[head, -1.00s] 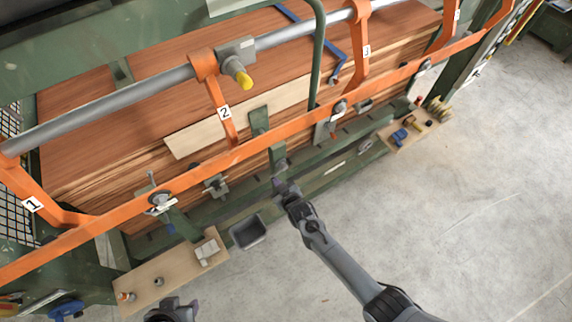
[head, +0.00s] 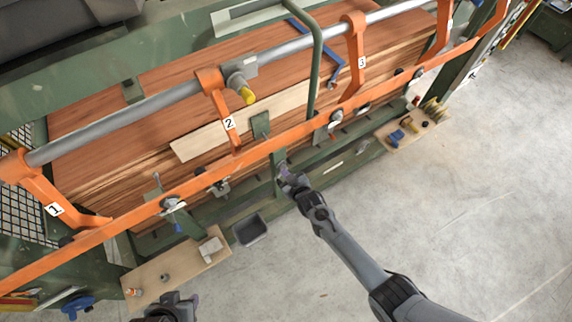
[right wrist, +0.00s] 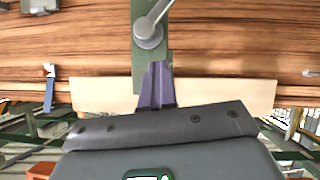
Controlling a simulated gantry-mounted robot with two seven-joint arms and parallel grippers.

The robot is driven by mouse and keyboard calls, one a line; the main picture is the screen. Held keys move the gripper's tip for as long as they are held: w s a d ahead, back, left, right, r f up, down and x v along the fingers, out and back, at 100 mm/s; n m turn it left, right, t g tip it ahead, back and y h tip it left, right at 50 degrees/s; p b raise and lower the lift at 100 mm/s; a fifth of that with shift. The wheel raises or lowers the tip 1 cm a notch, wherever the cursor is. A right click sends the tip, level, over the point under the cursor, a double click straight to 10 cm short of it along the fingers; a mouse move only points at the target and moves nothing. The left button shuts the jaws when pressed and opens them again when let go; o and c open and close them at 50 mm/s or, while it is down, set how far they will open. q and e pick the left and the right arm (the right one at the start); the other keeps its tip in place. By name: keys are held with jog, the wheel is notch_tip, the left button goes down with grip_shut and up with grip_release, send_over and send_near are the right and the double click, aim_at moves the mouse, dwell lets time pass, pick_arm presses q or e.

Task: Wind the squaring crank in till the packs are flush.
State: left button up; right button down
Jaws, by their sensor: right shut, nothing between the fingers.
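The squaring crank is a grey lever on a round hub (right wrist: 149,32), on a green upright plate (right wrist: 143,75) in the right wrist view. In the head view the green upright (head: 278,178) stands at the front of the veneer packs, and my right gripper hides the crank there. My right gripper (head: 284,171) is shut and empty. Its purple fingertips (right wrist: 157,68) are just below the hub; I cannot tell if they touch the plate. The reddish-brown packs (head: 110,165) lie stacked behind the orange bar. My left gripper (head: 190,303) is at the bottom left, its jaws unclear.
An orange bar (head: 115,228) runs diagonally in front of the packs, with numbered orange arms on a grey pipe (head: 120,116). A pale board (head: 195,143) lies at the packs' front. A dark tray (head: 250,230) and two wooden shelves sit along the front. Open concrete floor lies right.

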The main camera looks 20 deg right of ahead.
jog(key=c, duration=1.9)
grip_release()
jog(key=o, duration=0.5)
jog(key=shift+o, duration=0.2)
jog(key=shift+s, duration=0.1)
jog(key=s+p, duration=0.2)
jog(key=s+d+p, duration=0.1)
jog(key=s+p, duration=0.1)
jog(key=s, duration=0.1)
jog(key=shift+s+d, duration=0.2)
jog(key=shift+s, duration=0.15)
